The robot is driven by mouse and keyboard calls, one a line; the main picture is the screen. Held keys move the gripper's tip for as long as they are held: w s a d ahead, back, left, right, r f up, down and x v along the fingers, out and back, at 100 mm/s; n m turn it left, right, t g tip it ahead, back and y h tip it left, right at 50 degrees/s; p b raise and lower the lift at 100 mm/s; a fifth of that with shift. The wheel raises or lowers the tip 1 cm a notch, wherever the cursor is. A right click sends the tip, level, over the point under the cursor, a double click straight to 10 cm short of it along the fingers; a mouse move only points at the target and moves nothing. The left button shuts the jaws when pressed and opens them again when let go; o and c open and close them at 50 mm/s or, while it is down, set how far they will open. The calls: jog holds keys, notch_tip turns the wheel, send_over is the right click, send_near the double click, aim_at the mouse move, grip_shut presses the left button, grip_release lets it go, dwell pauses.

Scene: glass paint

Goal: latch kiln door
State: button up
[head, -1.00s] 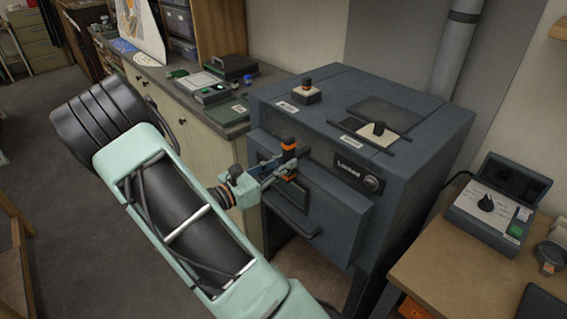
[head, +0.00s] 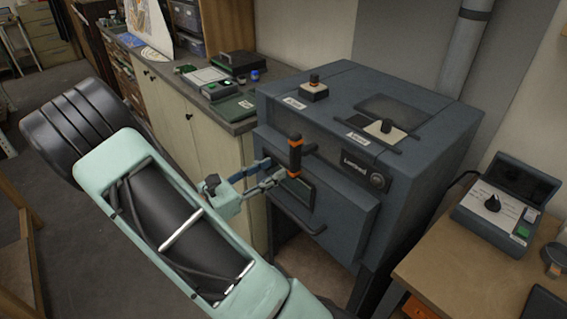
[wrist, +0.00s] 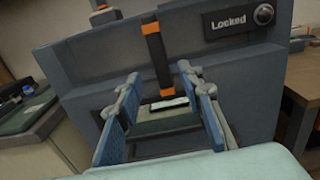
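The kiln (head: 432,165) is a dark blue-grey box, and its front door (head: 345,228) looks closed flush. The latch handle (head: 295,157) is a black bar with orange ends and stands upright on the front. My gripper (head: 272,171) is open and empty, just in front of the handle. In the wrist view, the handle (wrist: 157,62) shows upright between and beyond the spread fingers. It looks apart from them.
A bar handle (head: 297,216) sticks out low on the door. A counter (head: 232,122) with boxes is left of the kiln. A wooden table (head: 440,268) with a control box (head: 497,212) is at right. Switches (head: 314,92) sit on the kiln top.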

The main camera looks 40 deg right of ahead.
jog(key=a, duration=0.4)
jog(key=shift+s+a, duration=0.2)
jog(key=shift+a, duration=0.2)
